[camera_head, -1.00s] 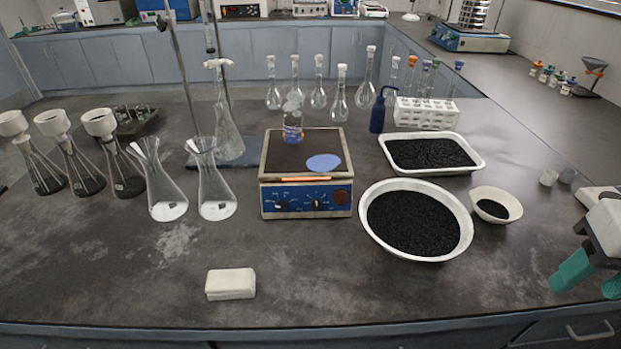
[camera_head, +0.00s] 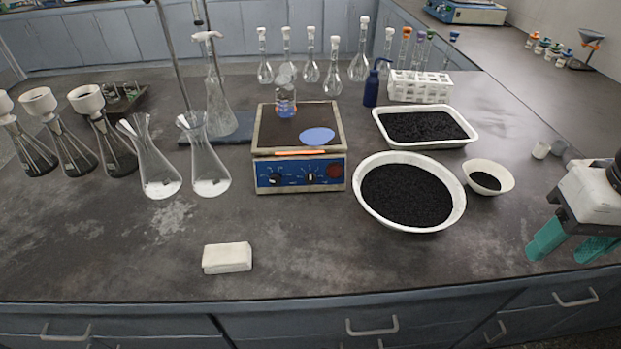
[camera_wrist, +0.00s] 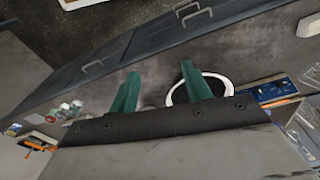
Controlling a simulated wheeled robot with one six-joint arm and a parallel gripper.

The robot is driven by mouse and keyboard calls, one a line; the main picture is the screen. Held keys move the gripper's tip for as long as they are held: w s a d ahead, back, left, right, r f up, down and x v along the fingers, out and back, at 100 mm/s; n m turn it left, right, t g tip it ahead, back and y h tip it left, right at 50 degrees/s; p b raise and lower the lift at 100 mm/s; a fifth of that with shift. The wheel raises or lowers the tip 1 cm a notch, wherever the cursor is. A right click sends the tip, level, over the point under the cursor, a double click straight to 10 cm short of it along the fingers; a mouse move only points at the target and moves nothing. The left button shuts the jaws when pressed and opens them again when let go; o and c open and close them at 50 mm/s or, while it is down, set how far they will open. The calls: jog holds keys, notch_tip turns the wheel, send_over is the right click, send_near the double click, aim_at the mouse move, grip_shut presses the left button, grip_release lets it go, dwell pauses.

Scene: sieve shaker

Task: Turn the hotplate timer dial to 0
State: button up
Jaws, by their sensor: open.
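The hotplate (camera_head: 298,138) stands on the dark bench near the middle of the head view. Its blue front panel carries two black dials, a left one (camera_head: 275,181) and a right one (camera_head: 310,178), and a red round part at the right end. The dial markings are too small to read, so I cannot tell which is the timer. A small flask (camera_head: 286,103) and a blue disc (camera_head: 317,136) are on its top. My gripper (camera_head: 563,245) is open and empty at the right, apart from the hotplate. Its green fingers also show in the wrist view (camera_wrist: 160,88).
A large white bowl of black grains (camera_head: 452,211) stands right of the hotplate, between it and my gripper. A white tray (camera_head: 470,134) and a small bowl (camera_head: 505,178) are nearby. Flasks (camera_head: 207,165) stand left. A white block (camera_head: 227,258) lies in front; bench around it is clear.

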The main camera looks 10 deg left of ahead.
jog(key=w+a+f+n+g+h, duration=0.2)
jog(key=w+a+f+n, duration=0.2)
jog(key=w+a, duration=0.3)
jog(key=t, duration=0.6)
send_near(310, 179)
jog(key=f, duration=0.2)
jog(key=shift+m+y, duration=0.3)
jog(key=shift+y, duration=0.1)
jog(key=x, duration=0.4)
jog(key=d+x, duration=0.1)
jog(key=x, duration=0.2)
jog(key=shift+w+r, duration=0.2)
jog(key=shift+w, duration=0.1)
jog(key=c, duration=1)
